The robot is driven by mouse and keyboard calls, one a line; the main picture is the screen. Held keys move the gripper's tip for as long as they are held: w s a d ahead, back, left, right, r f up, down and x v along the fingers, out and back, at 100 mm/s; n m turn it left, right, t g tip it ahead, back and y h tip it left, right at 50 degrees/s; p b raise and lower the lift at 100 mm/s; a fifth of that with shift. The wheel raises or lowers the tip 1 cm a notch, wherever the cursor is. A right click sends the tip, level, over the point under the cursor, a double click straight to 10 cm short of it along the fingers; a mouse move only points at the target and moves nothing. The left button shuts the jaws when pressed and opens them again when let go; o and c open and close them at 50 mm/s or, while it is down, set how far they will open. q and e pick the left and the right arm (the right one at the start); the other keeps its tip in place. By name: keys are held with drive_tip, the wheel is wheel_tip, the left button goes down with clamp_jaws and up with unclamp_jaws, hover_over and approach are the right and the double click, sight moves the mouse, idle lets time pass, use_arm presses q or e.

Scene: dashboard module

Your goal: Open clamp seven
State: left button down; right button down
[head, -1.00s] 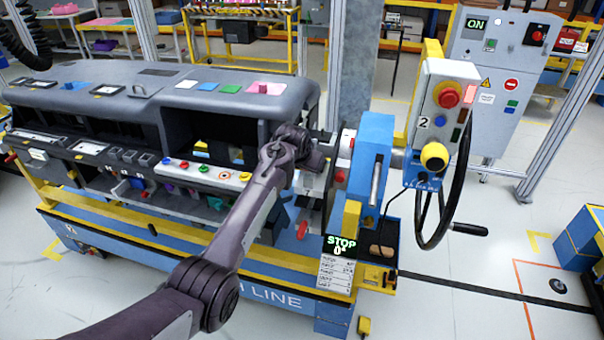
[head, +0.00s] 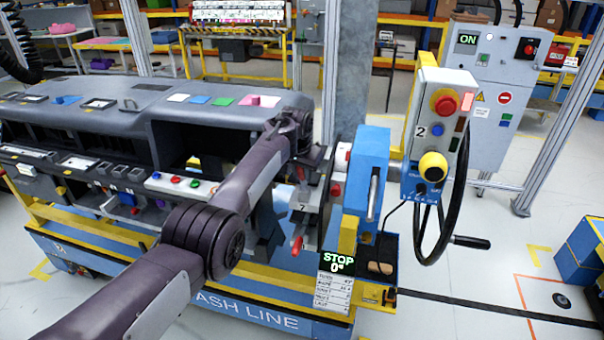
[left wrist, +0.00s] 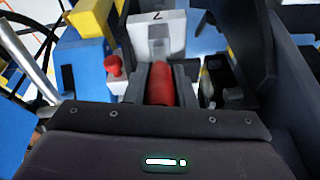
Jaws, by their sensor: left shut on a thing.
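Clamp seven shows in the head view as a pale plate marked 7 (head: 303,207) at the right end of the dashboard module (head: 150,105). In the left wrist view the plate (left wrist: 157,25) is just beyond my fingers. My left gripper (left wrist: 160,88) is shut on a red handle (left wrist: 160,82), which lies between its dark fingers in front of the plate. In the head view my left gripper (head: 318,165) is beside the module's right end, partly hidden by its own wrist. Another red handle (head: 297,246) hangs below the plate. My right gripper is out of view.
A blue post (head: 368,170) stands close to the right of my gripper. Beyond it are a control box (head: 438,125) and a black handwheel (head: 420,245).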

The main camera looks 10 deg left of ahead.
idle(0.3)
use_arm(q)
drive_tip(key=c, duration=1.2)
unclamp_jaws()
drive_tip(key=shift+w+f, duration=0.1)
drive_tip(key=shift+c, duration=0.2)
drive_tip(key=shift+v, duration=0.75)
drive_tip(key=b+v, duration=0.1)
drive_tip(key=v, duration=0.5)
